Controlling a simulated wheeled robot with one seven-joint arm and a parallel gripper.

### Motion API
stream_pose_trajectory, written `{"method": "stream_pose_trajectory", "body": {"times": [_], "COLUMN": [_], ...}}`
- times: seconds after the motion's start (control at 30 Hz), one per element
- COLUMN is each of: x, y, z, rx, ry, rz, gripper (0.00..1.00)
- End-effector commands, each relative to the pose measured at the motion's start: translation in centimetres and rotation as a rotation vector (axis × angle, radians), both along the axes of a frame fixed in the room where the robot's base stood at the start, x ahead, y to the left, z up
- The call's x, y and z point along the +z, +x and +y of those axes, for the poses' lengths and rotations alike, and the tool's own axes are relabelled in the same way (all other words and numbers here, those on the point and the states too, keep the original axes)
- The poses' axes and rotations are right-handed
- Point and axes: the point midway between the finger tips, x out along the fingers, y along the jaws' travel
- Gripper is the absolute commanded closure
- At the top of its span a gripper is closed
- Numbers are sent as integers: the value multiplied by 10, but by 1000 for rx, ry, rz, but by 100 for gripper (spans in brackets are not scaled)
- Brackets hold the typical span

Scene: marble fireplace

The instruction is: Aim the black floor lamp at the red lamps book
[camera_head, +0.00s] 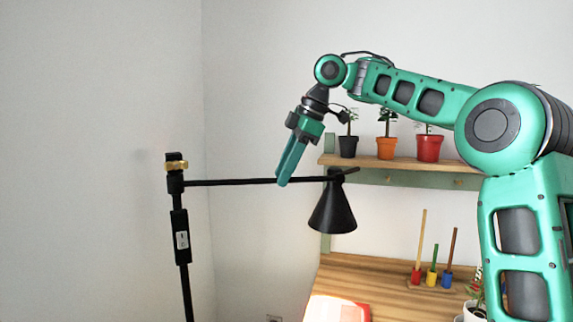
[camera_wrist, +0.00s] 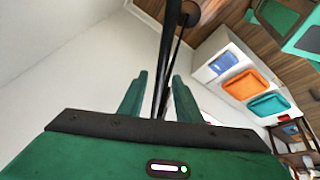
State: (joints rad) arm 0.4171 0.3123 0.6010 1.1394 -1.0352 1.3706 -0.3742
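The black floor lamp (camera_head: 181,235) stands at the left, with a level arm reaching right to a cone shade (camera_head: 333,212) that points down over the wooden desk. A red, book-like thing (camera_head: 364,309) lies at the desk's front edge, partly washed out by a bright patch of light and cut off by the frame. I cannot read its cover. My gripper (camera_head: 283,183) points down at the middle of the lamp's arm. In the wrist view, the black bar (camera_wrist: 171,60) passes between my open fingers (camera_wrist: 158,82), with gaps beside it.
A shelf (camera_head: 400,163) with several potted plants is behind my arm. The desk (camera_head: 390,275) holds a colored peg toy (camera_head: 431,275). The wrist view shows blue, orange (camera_wrist: 247,84) and teal bins. The wall side at left is clear.

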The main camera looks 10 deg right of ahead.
Motion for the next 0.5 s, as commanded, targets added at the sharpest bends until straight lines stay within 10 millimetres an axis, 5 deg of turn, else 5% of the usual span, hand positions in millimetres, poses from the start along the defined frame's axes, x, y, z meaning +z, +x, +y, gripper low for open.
{"method": "stream_pose_trajectory", "body": {"times": [0.5], "x": [41], "y": [-6], "z": [-17], "rx": [0], "ry": [0], "rz": [-1], "gripper": [69]}}
